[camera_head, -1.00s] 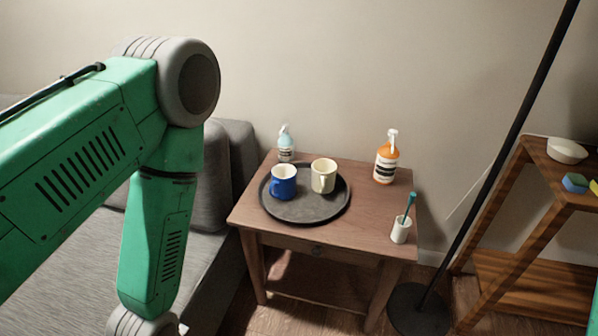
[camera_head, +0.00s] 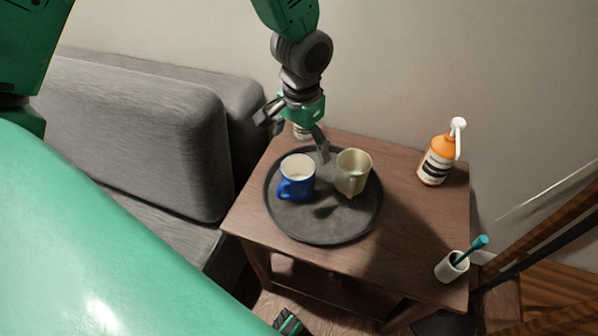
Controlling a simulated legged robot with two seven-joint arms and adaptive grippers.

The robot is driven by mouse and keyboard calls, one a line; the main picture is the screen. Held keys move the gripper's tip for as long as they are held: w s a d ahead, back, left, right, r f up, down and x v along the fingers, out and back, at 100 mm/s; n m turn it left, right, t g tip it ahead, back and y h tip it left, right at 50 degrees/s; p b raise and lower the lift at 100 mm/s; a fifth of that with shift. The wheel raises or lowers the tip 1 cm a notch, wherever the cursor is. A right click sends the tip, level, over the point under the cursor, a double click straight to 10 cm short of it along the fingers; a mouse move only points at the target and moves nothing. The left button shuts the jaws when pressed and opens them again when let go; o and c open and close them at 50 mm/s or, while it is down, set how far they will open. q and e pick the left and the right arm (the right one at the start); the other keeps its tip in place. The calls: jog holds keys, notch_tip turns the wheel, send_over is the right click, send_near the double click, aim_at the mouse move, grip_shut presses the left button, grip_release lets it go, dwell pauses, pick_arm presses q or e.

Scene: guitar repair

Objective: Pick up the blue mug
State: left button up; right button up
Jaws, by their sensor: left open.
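The blue mug (camera_head: 299,187) stands upright on the left part of a round dark tray (camera_head: 330,228), its pale inside showing and its handle toward the lower left. A cream mug (camera_head: 352,172) stands just right of it on the same tray. My left gripper (camera_head: 294,135) is open and empty above the back of the tray, pointing down, with its fingers spread behind the blue mug. One finger shows left of the mug and the other close to the gap between the two mugs. I cannot tell whether it touches either mug. My right gripper is not recognisable in view.
The tray rests on a wooden side table (camera_head: 418,222). An orange pump bottle (camera_head: 437,163) stands at the back right, and a white cup with a teal brush (camera_head: 452,267) at the front right. A small bottle is mostly hidden behind my left gripper. A grey sofa (camera_head: 150,135) adjoins the left.

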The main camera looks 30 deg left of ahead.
aim_at(296, 170)
pick_arm(q)
jog(key=f, duration=0.2)
jog(key=a+f+b, duration=0.1)
jog(key=f, duration=0.1)
jog(key=shift+s+a+f, duration=0.15)
jog(key=shift+a+f, duration=0.05)
jog(key=shift+f, duration=0.05)
jog(key=f, duration=0.1)
jog(key=f+b, duration=0.1)
jog(key=f, duration=0.1)
jog(key=shift+s+d+f+b, duration=0.2)
jog(key=shift+d+f+b, duration=0.1)
jog(key=shift+f+b, duration=0.05)
jog(key=shift+d+f, duration=0.15)
jog(key=shift+f, duration=0.1)
jog(key=shift+d, duration=0.1)
jog(key=shift+a, duration=0.3)
jog(key=c, duration=1.6)
pick_arm(e)
jog(key=f, duration=0.3)
jog(key=shift+a, duration=0.3)
